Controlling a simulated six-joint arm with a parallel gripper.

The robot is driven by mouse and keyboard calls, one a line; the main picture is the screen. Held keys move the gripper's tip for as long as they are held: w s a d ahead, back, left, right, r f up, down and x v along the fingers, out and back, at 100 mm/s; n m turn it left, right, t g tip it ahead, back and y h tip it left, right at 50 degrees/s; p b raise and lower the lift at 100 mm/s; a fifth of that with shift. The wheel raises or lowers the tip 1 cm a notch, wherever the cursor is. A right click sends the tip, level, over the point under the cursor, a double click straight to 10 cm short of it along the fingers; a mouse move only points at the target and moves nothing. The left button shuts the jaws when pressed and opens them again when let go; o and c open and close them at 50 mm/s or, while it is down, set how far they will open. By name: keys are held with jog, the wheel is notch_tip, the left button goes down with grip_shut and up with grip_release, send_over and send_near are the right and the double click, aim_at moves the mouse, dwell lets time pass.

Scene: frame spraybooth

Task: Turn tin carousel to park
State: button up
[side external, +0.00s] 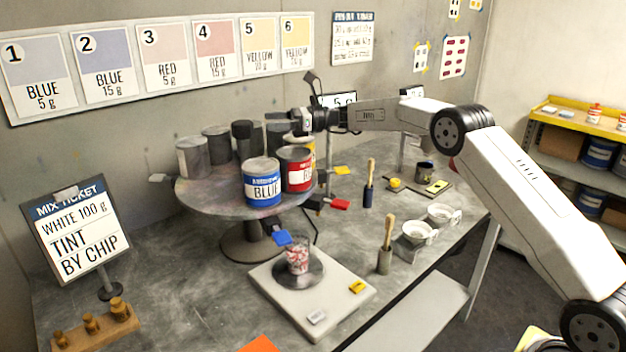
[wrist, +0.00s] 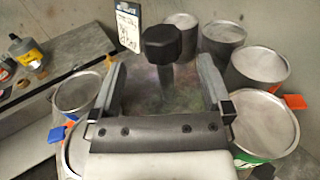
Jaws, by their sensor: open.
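The tin carousel (side external: 215,197) is a round grey turntable on a pedestal, left of centre in the side view. A blue tin (side external: 262,184) and a red tin (side external: 297,170) stand at its front; a yellow tin is mostly hidden behind the red one. Several grey-looking tins (side external: 192,158) stand around the rest. A black-capped post (side external: 242,140) rises from the middle; its knob also shows in the wrist view (wrist: 161,45). My gripper (side external: 276,116) is above the carousel's right part, with its fingers (wrist: 162,78) apart and the post seen between them. I cannot tell whether they touch it.
A scale (side external: 330,293) with a speckled cup (side external: 298,256) stands in front of the carousel. The mix ticket stand (side external: 75,228) is at left. Brushes in holders (side external: 387,240) and white bowls (side external: 418,232) stand at right. Coloured tabs (side external: 340,204) stick out around the carousel.

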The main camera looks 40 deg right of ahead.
jog(key=shift+r, duration=0.1)
jog(key=c, duration=0.4)
jog(key=shift+r, duration=0.3)
jog(key=c, duration=0.4)
jog(key=shift+n+g, duration=0.3)
jog(key=r, duration=0.2)
jog(key=a+r, duration=0.1)
jog(key=r, duration=0.1)
jog(key=shift+s+r, duration=0.1)
jog(key=shift+r, duration=0.05)
grip_shut()
jog(key=s+a+f+n+g+h, duration=0.45)
jog(key=s+a+n+h, duration=0.2)
jog(key=a, duration=0.45)
jog(key=s+a+f+n+g+h, duration=0.45)
jog(key=s+a+n+g, duration=0.2)
jog(key=a, duration=0.35)
jog(key=s+a+r+n+t+h, duration=0.55)
jog(key=r+h, duration=0.35)
jog(key=h, duration=0.2)
notch_tip(320, 180, down, 11)
jog(key=shift+s+d+n+g, duration=0.25)
jog(key=shift+d+n+g, duration=0.1)
jog(key=shift+d, duration=0.05)
